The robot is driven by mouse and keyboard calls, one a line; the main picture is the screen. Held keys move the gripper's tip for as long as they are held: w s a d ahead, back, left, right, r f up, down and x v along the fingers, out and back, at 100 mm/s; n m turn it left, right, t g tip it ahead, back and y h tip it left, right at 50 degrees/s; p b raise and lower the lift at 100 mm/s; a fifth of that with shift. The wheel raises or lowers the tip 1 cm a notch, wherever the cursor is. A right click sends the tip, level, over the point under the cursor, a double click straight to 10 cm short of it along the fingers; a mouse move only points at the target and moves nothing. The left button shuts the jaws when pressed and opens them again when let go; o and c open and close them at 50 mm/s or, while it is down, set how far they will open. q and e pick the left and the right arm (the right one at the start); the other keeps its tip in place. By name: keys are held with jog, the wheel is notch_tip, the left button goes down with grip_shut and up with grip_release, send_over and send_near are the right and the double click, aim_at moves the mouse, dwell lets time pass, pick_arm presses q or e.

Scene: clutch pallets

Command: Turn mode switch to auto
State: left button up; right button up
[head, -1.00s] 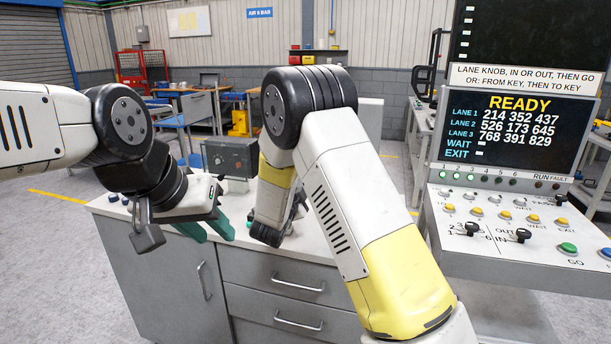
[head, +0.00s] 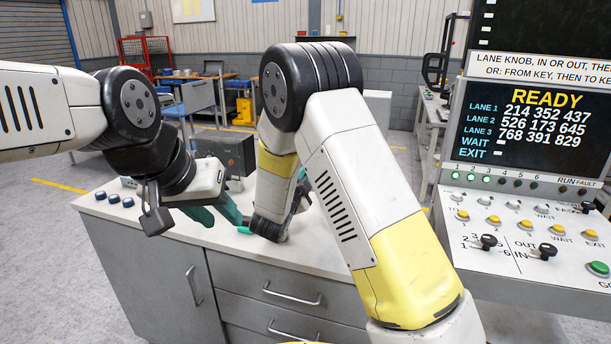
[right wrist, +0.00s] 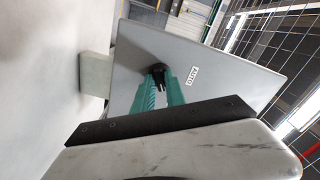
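The mode switch is a black knob (right wrist: 158,78) on the grey face of a box (right wrist: 215,62), beside a white AUTO label (right wrist: 193,75). The box also shows in the head view (head: 234,152), above the counter; the knob is not clear there. My right gripper (right wrist: 158,80) has its teal fingers close together, one on each side of the knob's handle, and looks shut on it. In the head view my right arm hides most of that hand. My left gripper (head: 217,212) hangs low over the counter in front of the box, fingers apart and empty.
The white counter (head: 125,220) has drawers below and several small dark knobs (head: 113,199) at its left. A console (head: 520,215) with buttons and a READY screen (head: 525,125) stands at the right. The floor at the left is clear.

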grip_shut()
jog(key=shift+n, duration=0.4)
jog(key=n, duration=1.1)
dwell(0.3)
jog(key=o, duration=0.5)
grip_release()
